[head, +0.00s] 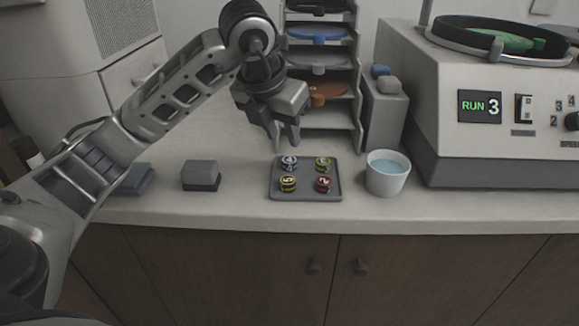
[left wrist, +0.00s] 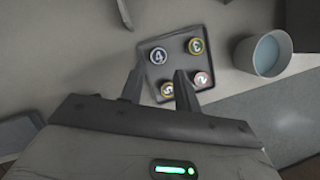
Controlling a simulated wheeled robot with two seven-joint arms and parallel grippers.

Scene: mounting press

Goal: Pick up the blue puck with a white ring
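The blue puck with a white ring (head: 288,162) sits at the back left of a small dark tray (head: 305,195) on the counter, with a 4 on its top. It also shows in the left wrist view (left wrist: 158,56). A green puck (head: 323,163), a yellow puck (head: 288,183) and a red puck (head: 323,184) share the tray. My left gripper (head: 284,143) hangs just above and behind the blue puck, pointing down, with its fingers apart and nothing between them. In the left wrist view its fingertips (left wrist: 155,76) lie near the blue puck. My right gripper is not in view.
A cup of water (head: 387,174) stands right of the tray. A grey block (head: 201,175) sits to the left. A disc rack (head: 335,118) stands behind, and a large machine reading RUN 3 (head: 480,105) fills the right. The counter's front edge is close to the tray.

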